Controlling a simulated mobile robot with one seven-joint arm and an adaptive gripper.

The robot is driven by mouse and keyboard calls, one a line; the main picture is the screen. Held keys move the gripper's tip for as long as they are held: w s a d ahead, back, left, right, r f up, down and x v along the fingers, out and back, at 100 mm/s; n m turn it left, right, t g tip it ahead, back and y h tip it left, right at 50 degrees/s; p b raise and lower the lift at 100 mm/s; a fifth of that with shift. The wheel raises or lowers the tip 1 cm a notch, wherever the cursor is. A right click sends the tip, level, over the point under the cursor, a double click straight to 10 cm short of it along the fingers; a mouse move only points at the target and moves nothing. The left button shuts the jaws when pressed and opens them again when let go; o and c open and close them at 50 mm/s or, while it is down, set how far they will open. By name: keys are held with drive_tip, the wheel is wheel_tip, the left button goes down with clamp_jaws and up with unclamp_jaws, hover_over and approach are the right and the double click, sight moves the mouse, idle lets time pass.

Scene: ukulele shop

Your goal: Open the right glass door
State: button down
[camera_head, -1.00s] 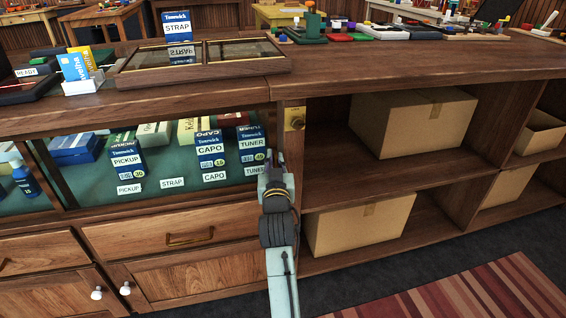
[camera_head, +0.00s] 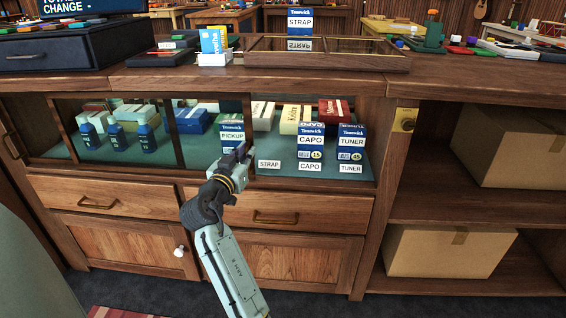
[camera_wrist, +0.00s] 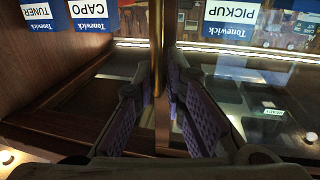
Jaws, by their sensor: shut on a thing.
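The right glass door (camera_head: 249,112) of the wooden display case stands slid to the left. Its dark right frame is at about the middle of the case, and the right part of the case front is uncovered. My gripper (camera_head: 244,150) is shut on the right edge of this door. In the wrist view, my gripper's purple finger pads (camera_wrist: 157,85) lie on both sides of the frame with a thin brass handle (camera_wrist: 157,50). The exact contact is partly hidden by the fingers. Glass with reflections shows right of the frame there.
The CAPO box (camera_head: 311,148) and TUNER box (camera_head: 351,148) stand in the uncovered part. The PICKUP box (camera_head: 231,128) is beside the door frame. Drawers and cupboards lie below; open shelves with cardboard boxes (camera_head: 452,252) are right.

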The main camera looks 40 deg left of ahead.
sight(215, 145)
drive_tip(key=s+a, duration=0.2)
drive_tip(key=a, duration=0.1)
drive_tip(key=s+a+b, duration=0.1)
drive_tip(key=s+a, duration=0.1)
drive_tip(key=s+a+b, duration=0.1)
drive_tip(key=a, duration=0.2)
drive_tip(key=shift+s+a, duration=0.35)
drive_tip(key=shift+s, duration=0.05)
drive_tip(key=c, duration=1.7)
unclamp_jaws()
drive_tip(key=v, duration=1.2)
